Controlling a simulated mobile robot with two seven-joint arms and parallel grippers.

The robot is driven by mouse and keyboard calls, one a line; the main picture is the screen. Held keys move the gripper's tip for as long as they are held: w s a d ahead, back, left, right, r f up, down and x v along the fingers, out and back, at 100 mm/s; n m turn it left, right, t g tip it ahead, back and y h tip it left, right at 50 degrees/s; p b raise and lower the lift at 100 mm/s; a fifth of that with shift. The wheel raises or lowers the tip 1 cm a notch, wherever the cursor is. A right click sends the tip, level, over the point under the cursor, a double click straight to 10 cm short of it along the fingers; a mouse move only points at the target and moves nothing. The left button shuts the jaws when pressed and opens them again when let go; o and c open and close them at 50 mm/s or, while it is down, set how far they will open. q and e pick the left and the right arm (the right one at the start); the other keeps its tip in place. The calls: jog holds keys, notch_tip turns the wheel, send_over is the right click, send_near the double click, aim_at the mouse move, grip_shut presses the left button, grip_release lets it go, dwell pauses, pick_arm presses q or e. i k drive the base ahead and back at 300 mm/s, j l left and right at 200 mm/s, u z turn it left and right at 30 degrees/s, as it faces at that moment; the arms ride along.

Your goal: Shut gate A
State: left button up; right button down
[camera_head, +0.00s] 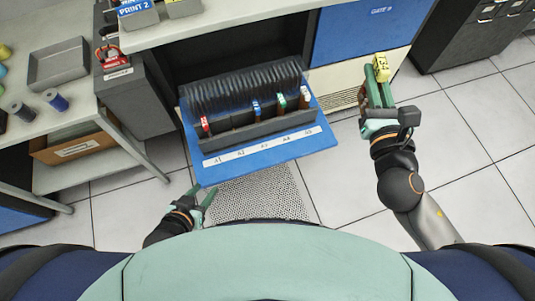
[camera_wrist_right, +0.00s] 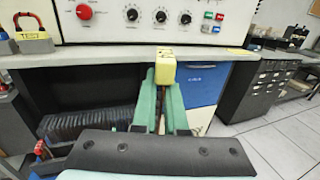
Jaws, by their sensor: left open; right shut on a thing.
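Gate A appears to be the blue panel (camera_head: 265,148) folded down and open below the counter, with labels along its front edge. A rack of dark cards (camera_head: 240,88) stands on it with red, blue, green and white tabs. My left gripper (camera_head: 202,190) is open and empty, just in front of the panel's near left corner. My right gripper (camera_head: 379,78) is shut on a yellow block (camera_head: 381,64) with dark marks, right of the panel. The yellow block also shows between the fingertips in the right wrist view (camera_wrist_right: 165,65).
A shut blue panel, which seems to read gate B (camera_head: 365,30), is right of the open one. A grey cabinet (camera_head: 135,95) and a side table (camera_head: 85,125) stand left. A dark drawer cabinet (camera_head: 460,40) stands right. The tiled floor at right is clear.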

aim_at(239, 146)
jog(key=j+z, duration=0.1)
jog(key=z, duration=0.95)
jog(key=k+j, duration=0.5)
jog(key=j, duration=0.15)
jog(key=j+z, duration=0.05)
